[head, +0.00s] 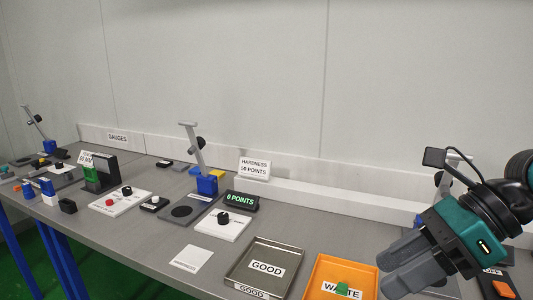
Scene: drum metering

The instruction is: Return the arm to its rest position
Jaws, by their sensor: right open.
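My right arm comes in from the right edge. Its right gripper (388,267), with two grey fingers on a teal body, is open and points left and down. It appears above the table just right of the orange WASTE tray (317,272), with nothing seen between the fingers. A green piece (342,288) lies in the WASTE tray, partly over its label. My left arm and gripper are not in view.
A display (241,201) reads "0 POINTS" beside a white knob box (222,224) and a blue-based stand (207,185). Items behind my right gripper are partly hidden.

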